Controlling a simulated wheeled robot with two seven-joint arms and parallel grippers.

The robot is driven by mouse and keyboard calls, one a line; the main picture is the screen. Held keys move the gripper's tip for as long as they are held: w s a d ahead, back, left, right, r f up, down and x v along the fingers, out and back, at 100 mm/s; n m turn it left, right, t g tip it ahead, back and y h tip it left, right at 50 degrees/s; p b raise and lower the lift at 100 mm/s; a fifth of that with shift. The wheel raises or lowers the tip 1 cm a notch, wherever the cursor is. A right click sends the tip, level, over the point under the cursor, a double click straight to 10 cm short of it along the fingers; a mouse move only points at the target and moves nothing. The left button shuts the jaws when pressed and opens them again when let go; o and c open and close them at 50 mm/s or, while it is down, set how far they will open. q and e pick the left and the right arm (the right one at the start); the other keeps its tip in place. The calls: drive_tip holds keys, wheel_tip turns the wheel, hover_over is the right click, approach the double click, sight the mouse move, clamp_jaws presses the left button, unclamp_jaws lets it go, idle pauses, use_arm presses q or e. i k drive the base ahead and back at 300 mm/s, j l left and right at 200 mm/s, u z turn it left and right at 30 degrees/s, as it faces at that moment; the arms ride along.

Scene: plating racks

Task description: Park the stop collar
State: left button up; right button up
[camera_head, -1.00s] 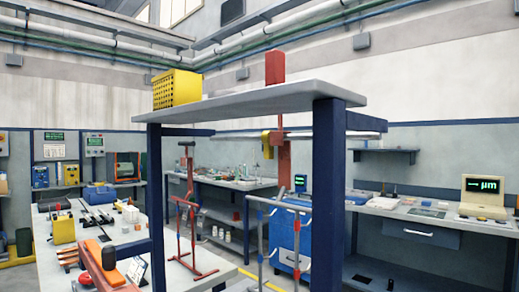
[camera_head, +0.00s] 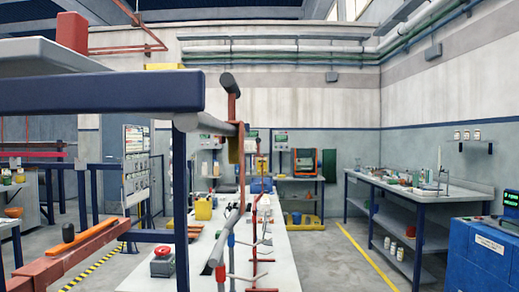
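A grey rail (camera_head: 206,123) sticks out under the blue-framed overhead shelf at the left. A small yellow piece (camera_head: 235,150) sits at the rail's far end, beside a red upright (camera_head: 241,170). It may be the stop collar, but I cannot tell for sure. A red block (camera_head: 72,32) stands on top of the grey shelf board (camera_head: 45,57). A red, blue and grey rack frame (camera_head: 262,215) stands below the rail. Neither of my grippers shows in this view.
A white table (camera_head: 285,265) with a red button box (camera_head: 162,262) and a yellow container (camera_head: 203,209) is below. A red bar with an orange handle (camera_head: 82,238) is at lower left. A blue cabinet (camera_head: 480,255) stands at right. Floor is free right of the table.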

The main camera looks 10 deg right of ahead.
sight(234, 149)
drive_tip(key=k+l+u, duration=0.1)
drive_tip(key=l+u, duration=0.15)
drive_tip(key=l, duration=0.2)
drive_tip(key=k+l+u, duration=0.1)
drive_tip(key=l+u, duration=0.15)
drive_tip(key=l, duration=0.2)
drive_tip(key=k+l+u, duration=0.15)
drive_tip(key=l+u, duration=0.15)
drive_tip(key=l, duration=0.1)
